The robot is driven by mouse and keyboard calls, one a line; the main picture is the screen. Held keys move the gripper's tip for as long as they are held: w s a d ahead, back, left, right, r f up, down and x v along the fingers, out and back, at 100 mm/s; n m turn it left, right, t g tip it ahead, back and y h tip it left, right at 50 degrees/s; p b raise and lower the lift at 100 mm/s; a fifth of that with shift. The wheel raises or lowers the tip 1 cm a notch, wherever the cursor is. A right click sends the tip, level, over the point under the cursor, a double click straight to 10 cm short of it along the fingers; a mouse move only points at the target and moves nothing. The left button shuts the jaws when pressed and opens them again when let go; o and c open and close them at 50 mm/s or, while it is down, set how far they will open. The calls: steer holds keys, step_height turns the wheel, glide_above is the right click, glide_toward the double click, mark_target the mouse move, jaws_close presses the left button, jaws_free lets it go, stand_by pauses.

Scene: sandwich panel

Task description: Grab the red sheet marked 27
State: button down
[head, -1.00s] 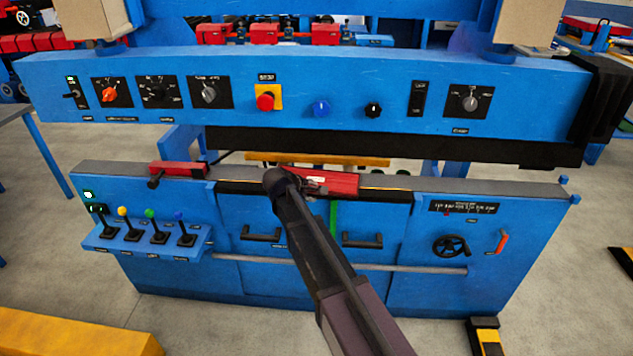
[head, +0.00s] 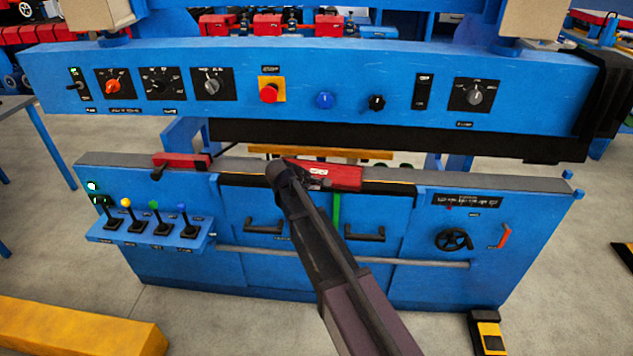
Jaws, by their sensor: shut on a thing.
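A red sheet (head: 345,178) lies at the middle of the press bed, along its front edge and partly over it. It carries a small pale mark, too small to read for certain. My gripper (head: 318,184) is at the left part of the sheet's front side, shut on the sheet. My arm comes up from the bottom of the head view and hides part of the bed and the sheet's lower left. The fingertips are small and dark, so the exact grip is hard to see.
The blue machine's upper beam (head: 400,85) with knobs hangs above and behind the sheet. A red clamp-like block (head: 183,160) sits on the bed (head: 120,160) to the left. Levers (head: 155,222) project at the front left. A yellow bar (head: 70,330) lies on the floor.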

steer(key=shift+r+p, duration=1.3)
steer(key=shift+r, duration=0.15)
steer(key=s+r+p, duration=0.2)
steer(key=s, duration=1.4)
steer(key=shift+a, duration=0.4)
